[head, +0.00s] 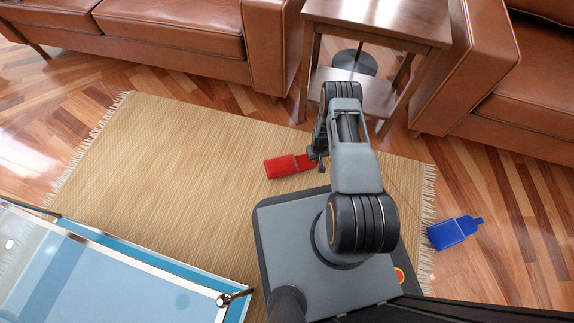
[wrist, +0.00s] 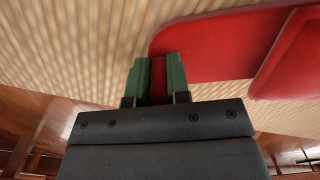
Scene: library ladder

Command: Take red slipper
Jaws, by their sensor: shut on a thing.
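The red slipper (head: 288,165) is over the tan woven rug in the head view, just left of my arm's end. My gripper (head: 318,158) is at the slipper's right end. In the wrist view the green fingers of my gripper (wrist: 157,78) are closed on a thin red part of the slipper (wrist: 215,50). The slipper extends to the right of the fingers. I cannot tell whether it touches the rug or is held just above it. My arm hides part of the area beside the gripper in the head view.
The fringed rug (head: 160,165) lies on a wooden floor. A wooden side table (head: 385,20) stands between brown leather seats (head: 175,35) behind. A blue glass-topped table (head: 130,275) is at lower left. The rug's left part is clear.

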